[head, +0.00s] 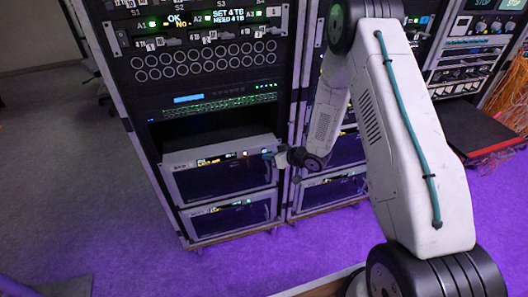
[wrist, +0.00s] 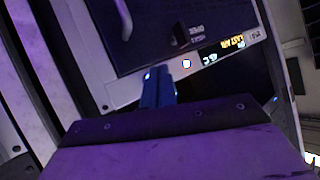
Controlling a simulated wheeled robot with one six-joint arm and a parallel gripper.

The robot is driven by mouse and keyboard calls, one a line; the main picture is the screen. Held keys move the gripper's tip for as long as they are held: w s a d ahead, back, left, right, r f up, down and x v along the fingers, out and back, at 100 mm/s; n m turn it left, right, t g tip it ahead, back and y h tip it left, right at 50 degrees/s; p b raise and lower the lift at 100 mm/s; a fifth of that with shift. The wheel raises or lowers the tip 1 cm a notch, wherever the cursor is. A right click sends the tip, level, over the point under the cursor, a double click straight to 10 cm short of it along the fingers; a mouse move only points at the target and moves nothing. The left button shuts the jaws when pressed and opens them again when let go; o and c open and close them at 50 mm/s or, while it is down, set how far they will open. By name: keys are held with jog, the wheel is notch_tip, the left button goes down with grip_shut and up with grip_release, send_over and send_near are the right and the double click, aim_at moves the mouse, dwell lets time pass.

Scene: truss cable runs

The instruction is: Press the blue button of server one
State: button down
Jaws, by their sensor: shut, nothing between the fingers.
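The upper of two server units (head: 225,184) in the left rack's lower part has a light grey top strip with small lit text, a white light (head: 245,153) and a blue button (head: 265,152) near its right end. Its label is too small to read surely. My gripper (head: 270,156) is shut and empty, its tips right at the blue button. In the wrist view the blue-lit fingers (wrist: 157,84) point at the strip. The glowing blue button (wrist: 148,76) shows just at the fingertips, partly hidden by them, and the white light (wrist: 186,63) lies beside it. I cannot tell whether the tips touch.
A similar lower server unit (head: 232,218) sits below. A dark open bay (head: 215,136) is above, under a panel of round ports (head: 205,60). A second rack stands right, partly behind my arm. A handle (wrist: 124,20) stands out from the server front. Floor (head: 70,170) is clear at left.

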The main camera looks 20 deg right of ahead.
jog(key=shift+s, duration=2.5)
